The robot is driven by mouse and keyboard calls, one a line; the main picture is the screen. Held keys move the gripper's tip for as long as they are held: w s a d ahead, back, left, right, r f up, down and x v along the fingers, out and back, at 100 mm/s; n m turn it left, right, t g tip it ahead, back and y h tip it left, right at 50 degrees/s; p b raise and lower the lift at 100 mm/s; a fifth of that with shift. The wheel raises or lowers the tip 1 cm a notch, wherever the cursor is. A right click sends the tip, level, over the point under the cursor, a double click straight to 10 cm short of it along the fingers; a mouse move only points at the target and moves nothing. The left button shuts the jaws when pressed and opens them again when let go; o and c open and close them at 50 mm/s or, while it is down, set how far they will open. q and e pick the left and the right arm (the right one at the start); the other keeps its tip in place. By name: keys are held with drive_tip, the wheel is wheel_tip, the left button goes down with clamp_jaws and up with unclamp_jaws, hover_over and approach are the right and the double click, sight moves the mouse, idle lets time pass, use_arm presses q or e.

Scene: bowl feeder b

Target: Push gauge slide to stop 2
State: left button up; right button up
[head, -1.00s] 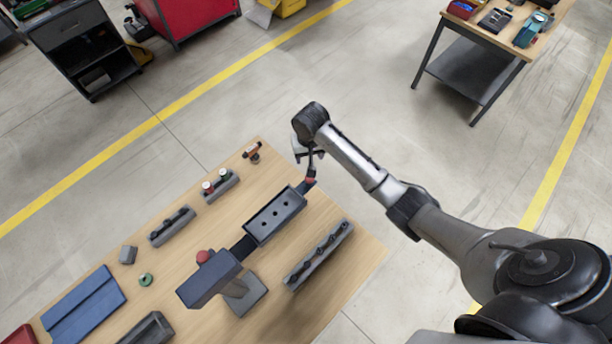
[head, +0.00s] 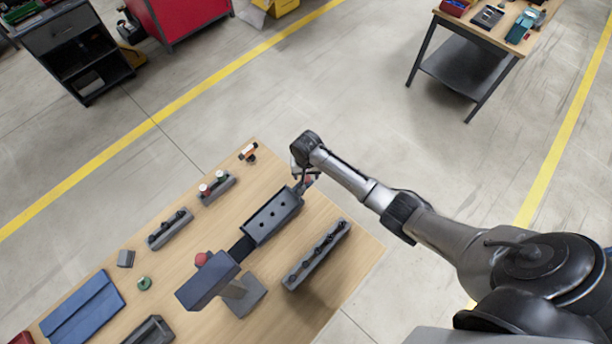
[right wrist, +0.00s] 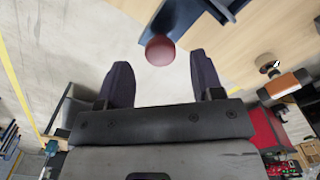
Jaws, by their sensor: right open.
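The gauge is a grey block with several dark holes (head: 272,216) on the wooden table, in line with a dark rail. A dark bar sticks out of its far end toward my right gripper (head: 303,174). In the right wrist view a round red knob (right wrist: 160,50) sits at the end of a dark blue bar (right wrist: 175,18). My right gripper (right wrist: 162,72) is open, its two dark fingers pointing toward the knob. My left gripper is not in view.
A dark blue-grey block with a red ball (head: 202,259) stands at the near end of the rail. A long grey holder (head: 316,255) lies to the right. Smaller holders (head: 217,188) and (head: 170,228) lie to the left, and an orange-topped piece (head: 248,152) lies at the far corner.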

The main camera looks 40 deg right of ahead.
drive_tip(key=shift+f, duration=1.3)
clamp_jaws()
